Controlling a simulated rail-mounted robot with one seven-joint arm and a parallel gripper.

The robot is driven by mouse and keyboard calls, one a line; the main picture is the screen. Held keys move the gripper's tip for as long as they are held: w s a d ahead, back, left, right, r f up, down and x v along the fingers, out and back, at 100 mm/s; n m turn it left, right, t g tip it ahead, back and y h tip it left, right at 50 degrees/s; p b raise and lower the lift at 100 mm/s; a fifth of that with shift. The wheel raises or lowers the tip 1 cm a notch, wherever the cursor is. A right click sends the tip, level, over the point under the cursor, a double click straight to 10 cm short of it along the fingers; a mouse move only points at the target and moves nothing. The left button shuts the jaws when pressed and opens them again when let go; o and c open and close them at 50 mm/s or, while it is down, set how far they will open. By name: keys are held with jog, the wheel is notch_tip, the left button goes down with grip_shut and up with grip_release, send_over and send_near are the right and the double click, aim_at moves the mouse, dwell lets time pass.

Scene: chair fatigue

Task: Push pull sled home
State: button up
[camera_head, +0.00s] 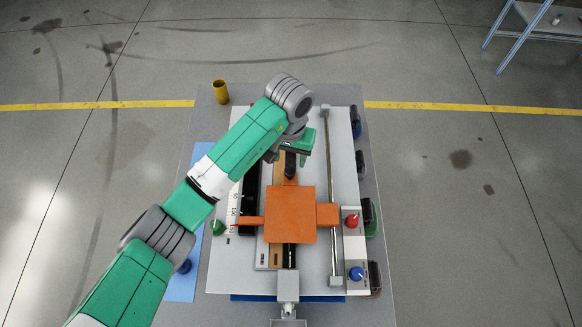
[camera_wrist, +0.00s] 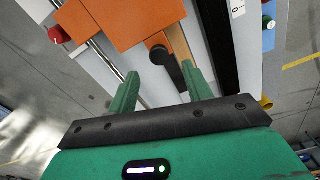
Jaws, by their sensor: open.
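The orange sled (camera_head: 290,214) sits on rails on a white base plate, with a square top, a block on its right and a pointer arm on its left. Its black knob handle (camera_head: 291,163) stands on an orange tab at the far side. The sled also fills the top of the wrist view (camera_wrist: 120,22), with the knob (camera_wrist: 166,62) there. My gripper (camera_wrist: 162,70) is open, its two green fingers on either side of the knob's end in the picture. I cannot tell whether they touch it. In the head view my arm and wrist partly hide the gripper.
The white plate (camera_head: 225,270) carries a red knob (camera_head: 352,220), a blue knob (camera_head: 356,273), a green knob (camera_head: 218,228) and a thin metal rod (camera_head: 330,190) on the right. A yellow cup (camera_head: 221,92) stands at the table's far left. Dark-based items line the right edge.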

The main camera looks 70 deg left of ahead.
aim_at(290, 170)
notch_tip(290, 170, down, 7)
jog(key=shift+f+p, duration=0.1)
jog(key=shift+p, duration=0.3)
grip_shut()
